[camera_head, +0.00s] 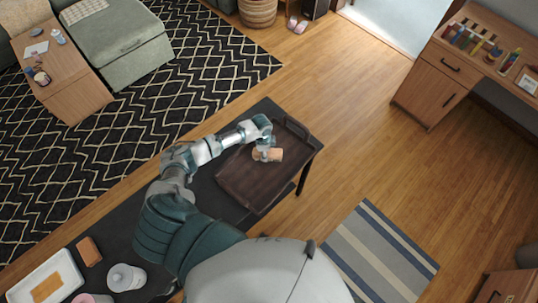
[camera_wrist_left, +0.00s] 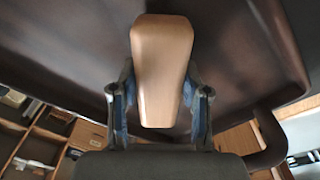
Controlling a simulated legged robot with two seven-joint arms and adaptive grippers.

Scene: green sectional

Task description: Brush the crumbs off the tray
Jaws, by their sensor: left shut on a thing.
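The dark brown tray (camera_head: 245,187) lies on the black table, with a raised handle at its far end. My left gripper (camera_head: 266,151) is over the far part of the tray. It is shut on a light wooden brush (camera_head: 275,155). In the left wrist view the brush (camera_wrist_left: 161,65) sits between the two fingers of my left gripper (camera_wrist_left: 160,108), with the dark tray (camera_wrist_left: 60,50) behind it. The bristles are hidden. I cannot make out any crumbs. My right gripper is not in view.
On the near left of the black table (camera_head: 205,195) are a white tray (camera_head: 22,290), a brown block (camera_head: 89,251) and a pale lidded jar (camera_head: 126,277). Wooden floor and a striped rug (camera_head: 380,255) lie right of the table. A desk (camera_head: 440,85) stands far right.

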